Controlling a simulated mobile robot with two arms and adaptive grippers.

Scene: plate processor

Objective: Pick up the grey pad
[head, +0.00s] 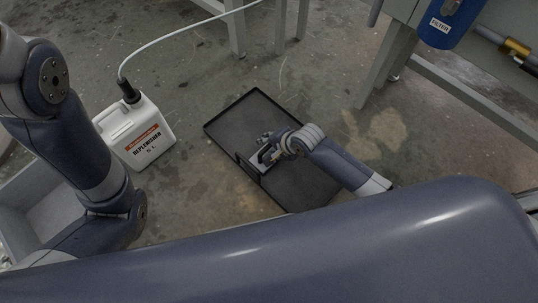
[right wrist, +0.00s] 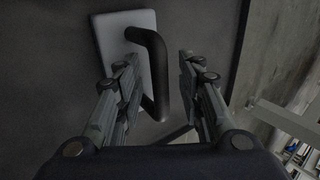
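The grey pad (right wrist: 112,42) is a light grey rectangular plate with a black bar handle (right wrist: 158,62). In the right wrist view it lies against the dark floor of the black tray. My right gripper (right wrist: 158,68) is open, with one finger on each side of the handle; I cannot tell whether either finger touches it.
A white replenisher jug (head: 140,138) with a hose stands on the floor left of the tray. A grey bin (head: 25,185) is further left. Metal frame legs (head: 388,65) and a blue filter housing (head: 447,22) stand at the back right.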

